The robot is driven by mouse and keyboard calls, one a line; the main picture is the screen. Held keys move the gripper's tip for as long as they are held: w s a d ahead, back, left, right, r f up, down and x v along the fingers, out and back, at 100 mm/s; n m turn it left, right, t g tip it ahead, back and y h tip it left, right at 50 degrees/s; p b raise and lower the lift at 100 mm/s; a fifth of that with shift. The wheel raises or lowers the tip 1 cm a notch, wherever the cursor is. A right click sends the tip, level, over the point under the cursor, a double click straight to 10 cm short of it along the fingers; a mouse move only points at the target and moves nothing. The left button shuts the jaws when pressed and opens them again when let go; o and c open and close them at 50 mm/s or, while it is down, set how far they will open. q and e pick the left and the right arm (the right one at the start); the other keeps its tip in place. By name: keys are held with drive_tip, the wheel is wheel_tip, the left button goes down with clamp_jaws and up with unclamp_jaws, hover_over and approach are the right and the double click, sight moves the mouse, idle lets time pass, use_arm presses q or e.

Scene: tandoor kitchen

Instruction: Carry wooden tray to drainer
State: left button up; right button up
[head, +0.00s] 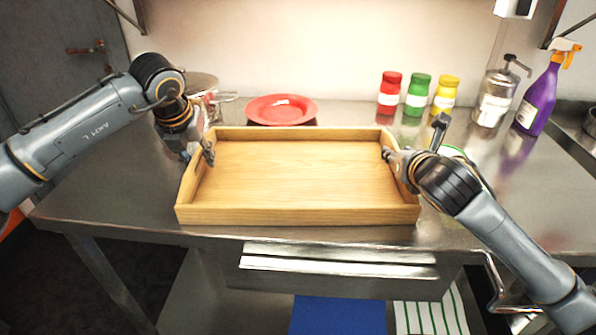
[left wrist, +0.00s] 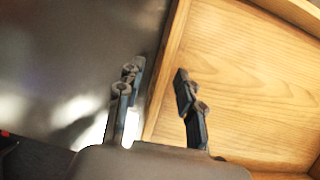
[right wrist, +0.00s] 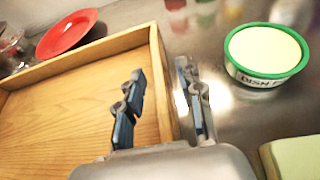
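The wooden tray (head: 300,214) is a light, rectangular tray with raised walls, empty and flat on the steel table. Its left part shows in the left wrist view (left wrist: 250,75), its right part in the right wrist view (right wrist: 60,110). My left gripper (head: 199,155) is open, its fingers (left wrist: 160,95) on either side of the tray's left wall. My right gripper (head: 393,158) is open, its fingers (right wrist: 162,95) on either side of the right wall. Gaps show between fingers and walls. I cannot make out a drainer in these views.
A red plate (head: 281,108) and a metal pot (head: 203,92) stand behind the tray. Red (head: 389,92), green (head: 417,95) and yellow (head: 445,94) bottles, a pump dispenser (head: 495,98) and a purple spray bottle (head: 538,100) stand back right. A green-rimmed tub (right wrist: 268,55) is beside my right gripper.

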use_arm(q)
clamp_jaws()
use_arm(e)
clamp_jaws()
use_arm(q)
drive_tip(key=shift+r, duration=0.2)
use_arm(e)
drive_tip(key=shift+r, duration=0.2)
